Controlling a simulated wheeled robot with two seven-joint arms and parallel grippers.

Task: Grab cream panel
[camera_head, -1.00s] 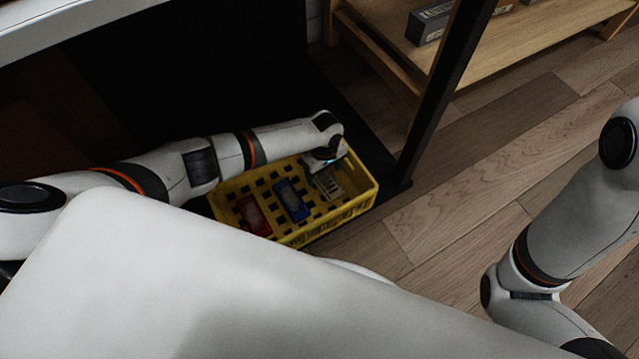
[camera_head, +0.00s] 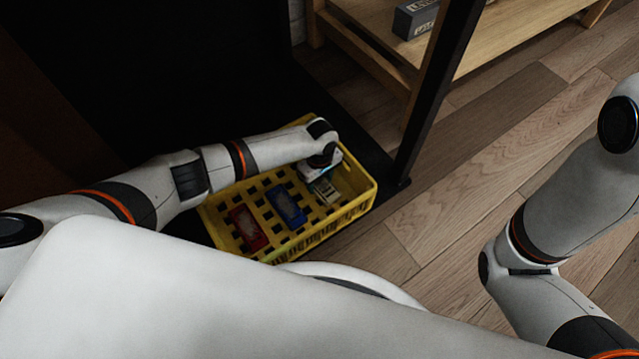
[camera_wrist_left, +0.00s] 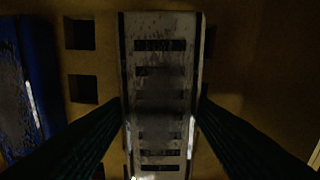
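The cream panel (camera_head: 325,190) lies in the right part of a yellow crate (camera_head: 369,199), partly hidden under my left wrist. In the left wrist view the panel (camera_wrist_left: 159,60) is a long pale plate with several dark slots, lying on the yellow crate floor. My left gripper (camera_wrist_left: 160,110) is open, with its two dark fingers on either side of the panel's long edges. I cannot tell whether the fingers touch it. The right arm shows at the right of the head view, but its gripper is out of view.
A blue panel (camera_head: 287,206) and a red panel (camera_head: 249,229) lie in the same crate, left of the cream one. A dark post (camera_head: 433,90) stands just right of the crate. A wooden shelf (camera_head: 500,45) with a grey box (camera_head: 415,19) is behind.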

